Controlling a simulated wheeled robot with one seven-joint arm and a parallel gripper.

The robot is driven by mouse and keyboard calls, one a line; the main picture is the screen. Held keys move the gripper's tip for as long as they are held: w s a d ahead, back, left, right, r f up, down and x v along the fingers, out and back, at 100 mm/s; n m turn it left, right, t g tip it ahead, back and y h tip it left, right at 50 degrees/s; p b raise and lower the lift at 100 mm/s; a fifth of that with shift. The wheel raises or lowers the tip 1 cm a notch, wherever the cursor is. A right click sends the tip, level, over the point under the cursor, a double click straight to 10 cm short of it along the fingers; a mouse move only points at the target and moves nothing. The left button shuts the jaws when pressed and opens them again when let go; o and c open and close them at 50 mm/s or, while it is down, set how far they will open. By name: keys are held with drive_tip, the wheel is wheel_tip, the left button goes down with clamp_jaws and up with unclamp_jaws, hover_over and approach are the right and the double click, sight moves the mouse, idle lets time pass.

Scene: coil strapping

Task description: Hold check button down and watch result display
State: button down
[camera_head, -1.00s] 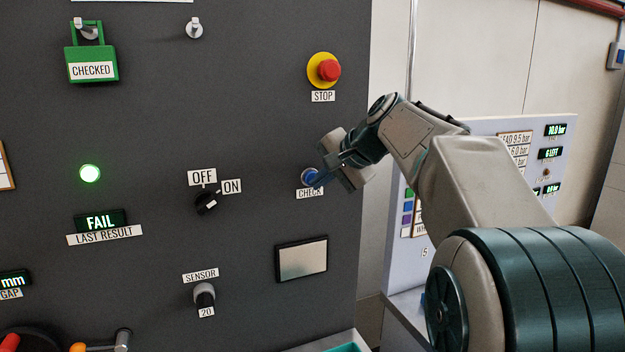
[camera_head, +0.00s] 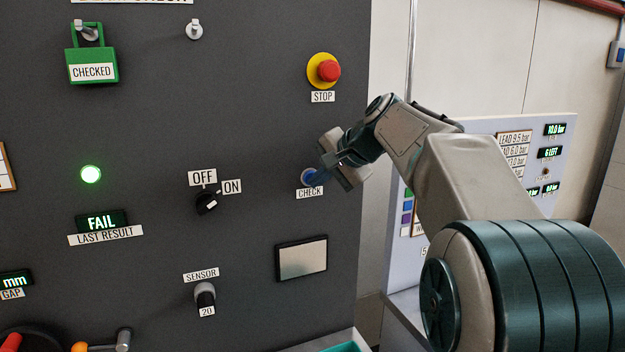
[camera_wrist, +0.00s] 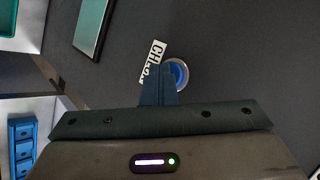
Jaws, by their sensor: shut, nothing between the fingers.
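The blue CHECK button (camera_head: 308,177) sits in a pale ring on the dark panel, with its CHECK label (camera_head: 310,193) just below. My gripper (camera_head: 322,176) is shut and empty, its blue fingertips at the button in the head view. In the wrist view the shut fingers (camera_wrist: 158,85) lie close beside the blue button (camera_wrist: 179,75), which shows partly past them. Whether the tips touch or press it I cannot tell. The LAST RESULT display (camera_head: 101,222) reads FAIL. A green lamp (camera_head: 91,174) above it is lit.
The red STOP button (camera_head: 329,71) is above the CHECK button. The OFF/ON knob (camera_head: 207,202) is to the left, and a SENSOR knob (camera_head: 205,295) is lower. A blank grey plate (camera_head: 302,258) is below. A green CHECKED tag (camera_head: 92,66) hangs upper left.

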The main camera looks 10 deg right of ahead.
drive_tip(key=shift+s, duration=0.1)
idle(0.7)
drive_tip(key=shift+s+d+b, duration=0.2)
drive_tip(key=shift+s+b, duration=0.25)
drive_tip(key=shift+s, duration=0.25)
drive_tip(key=s+b, duration=0.1)
drive_tip(key=s, duration=0.1)
drive_tip(key=s+d+b, duration=0.1)
drive_tip(key=s, duration=0.2)
idle(0.3)
drive_tip(key=s+a+f+n+g+h, duration=0.1)
drive_tip(key=s+f+n+g+h, duration=0.4)
drive_tip(key=s+f, duration=1.9)
wheel_tip(320, 180, down, 4)
drive_tip(key=n, duration=0.3)
drive_tip(key=shift+n, duration=0.4)
